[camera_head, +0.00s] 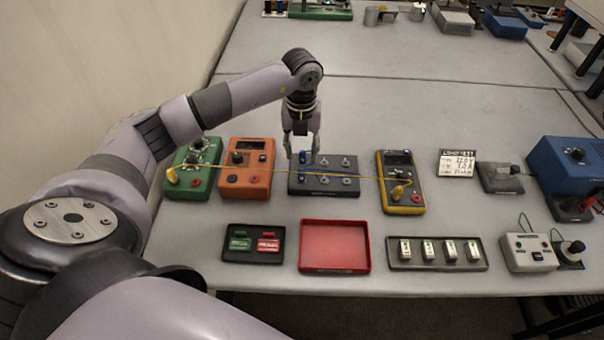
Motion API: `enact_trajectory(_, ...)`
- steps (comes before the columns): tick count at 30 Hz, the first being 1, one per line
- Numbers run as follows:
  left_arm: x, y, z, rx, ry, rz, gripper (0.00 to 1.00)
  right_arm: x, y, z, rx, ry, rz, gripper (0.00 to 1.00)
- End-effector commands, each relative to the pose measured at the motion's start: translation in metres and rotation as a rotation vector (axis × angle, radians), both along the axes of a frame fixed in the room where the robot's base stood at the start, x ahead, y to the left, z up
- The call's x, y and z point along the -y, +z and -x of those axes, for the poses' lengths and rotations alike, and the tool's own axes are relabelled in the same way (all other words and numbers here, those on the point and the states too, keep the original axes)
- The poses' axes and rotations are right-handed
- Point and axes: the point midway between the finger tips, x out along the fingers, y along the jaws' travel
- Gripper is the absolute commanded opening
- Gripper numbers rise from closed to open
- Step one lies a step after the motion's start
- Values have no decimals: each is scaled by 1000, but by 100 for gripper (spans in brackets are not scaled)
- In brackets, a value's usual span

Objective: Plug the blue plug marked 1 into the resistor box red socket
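A small blue plug (303,157) shows at the rear left of a dark grey terminal box (323,188). A blue lead lies across that box; the number mark is too small to read. My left gripper (302,156) points down over the box's rear left, fingers apart on either side of the blue plug; I see no contact. Red sockets show on the green box (180,189), the orange box (236,182) and the yellow meter (404,206). The labels are unreadable, so I cannot tell which is the resistor box. My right gripper is out of view.
A yellow lead runs from the green box to the yellow meter, across the boxes between. In front lie a dark tray (230,257), an empty red tray (304,268) and a grey tray (398,267).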

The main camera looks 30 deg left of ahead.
Motion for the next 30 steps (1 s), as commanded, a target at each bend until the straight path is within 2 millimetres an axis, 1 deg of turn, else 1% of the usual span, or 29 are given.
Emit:
enact_trajectory(1,0,-6,0,-1,0,1,40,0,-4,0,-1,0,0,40)
enact_trajectory(5,0,-19,0,-1,-1,1,40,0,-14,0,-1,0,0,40)
enact_trajectory(15,0,-69,0,0,-1,1,40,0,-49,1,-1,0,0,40)
enact_trajectory(18,0,-80,0,1,-1,1,40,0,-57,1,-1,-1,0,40)
enact_trajectory(22,0,-86,0,1,-1,1,40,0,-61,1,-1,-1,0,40)
enact_trajectory(30,0,-86,0,1,-1,1,40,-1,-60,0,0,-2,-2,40)
